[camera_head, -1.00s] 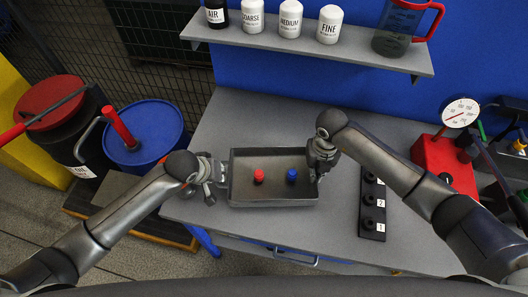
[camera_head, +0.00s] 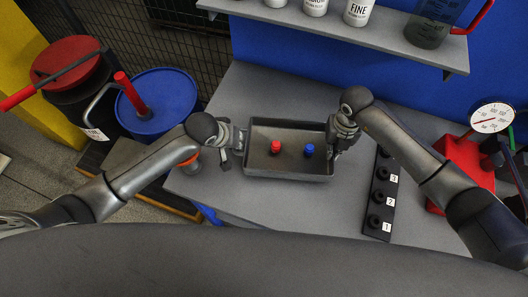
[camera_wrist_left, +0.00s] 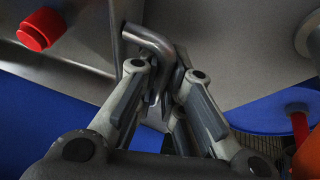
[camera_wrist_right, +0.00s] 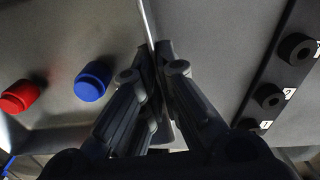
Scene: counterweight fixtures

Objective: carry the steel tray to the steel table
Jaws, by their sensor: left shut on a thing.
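The steel tray (camera_head: 260,171) is a shallow grey box on the grey table (camera_head: 240,105), or just above it; I cannot tell which. It holds a red-topped piece (camera_head: 275,147) and a blue-topped piece (camera_head: 309,150), both upright. My left gripper (camera_head: 236,140) is at the tray's left end, its fingers shut on the bent metal handle (camera_wrist_left: 150,40) in the left wrist view. My right gripper (camera_head: 338,138) is at the right end. In the right wrist view its fingers (camera_wrist_right: 163,60) are close together at the tray's thin end wall; they hide the exact contact.
A black block with numbered sockets (camera_head: 380,200) lies right of the tray. A red gauge unit (camera_head: 460,165) is further right. A shelf with bottles (camera_head: 340,25) overhangs the back. A blue drum (camera_head: 160,95) and a red-lidded bin (camera_head: 70,60) stand left.

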